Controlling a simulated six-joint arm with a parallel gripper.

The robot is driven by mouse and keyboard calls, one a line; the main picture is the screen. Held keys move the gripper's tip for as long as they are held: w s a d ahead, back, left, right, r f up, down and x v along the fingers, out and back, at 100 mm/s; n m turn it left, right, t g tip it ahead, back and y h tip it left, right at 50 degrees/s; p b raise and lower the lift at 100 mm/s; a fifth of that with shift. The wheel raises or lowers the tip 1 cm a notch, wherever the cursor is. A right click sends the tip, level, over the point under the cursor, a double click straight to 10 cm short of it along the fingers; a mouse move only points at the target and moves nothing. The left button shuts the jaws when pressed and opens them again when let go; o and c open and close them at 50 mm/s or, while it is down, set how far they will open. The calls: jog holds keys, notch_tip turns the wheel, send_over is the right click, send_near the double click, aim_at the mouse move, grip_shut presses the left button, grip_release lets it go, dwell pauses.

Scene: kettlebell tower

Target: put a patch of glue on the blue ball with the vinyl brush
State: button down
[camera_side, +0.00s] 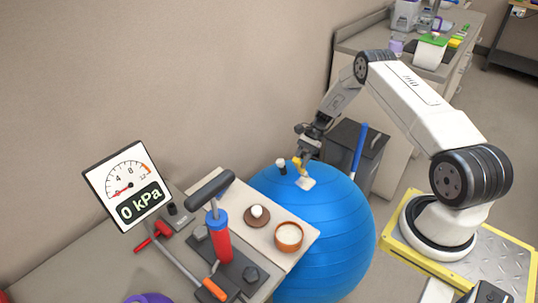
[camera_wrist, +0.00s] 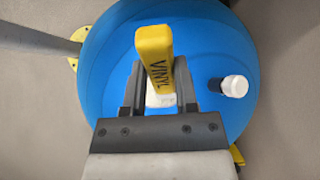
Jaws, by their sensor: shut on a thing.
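The large blue ball (camera_side: 325,235) stands beside the bench and fills much of the wrist view (camera_wrist: 110,60). My gripper (camera_side: 303,158) is above the top of the ball, shut on the yellow vinyl brush (camera_side: 298,163). Its handle, marked VINYL, shows in the wrist view (camera_wrist: 154,50), between my fingers (camera_wrist: 158,92). A white patch (camera_side: 306,184) shows on the ball just below the brush. White also shows under the handle in the wrist view; I cannot tell bristles from glue there.
An orange-brown pot (camera_side: 289,236) with pale contents and a wooden disc (camera_side: 257,218) holding a white knob stand on the light board. A red pump (camera_side: 218,240) and a gauge reading 0 kPa (camera_side: 129,185) are left. A blue stick (camera_side: 359,150) rises behind the ball.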

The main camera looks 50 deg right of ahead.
jog(key=shift+f, duration=0.55)
dwell(0.5)
jog(key=shift+a, duration=1.5)
jog(key=a, duration=0.3)
jog(key=shift+r, duration=0.1)
notch_tip(320, 180, up, 8)
send_over(296, 165)
jog(key=a, duration=0.3)
jog(key=shift+w, duration=0.1)
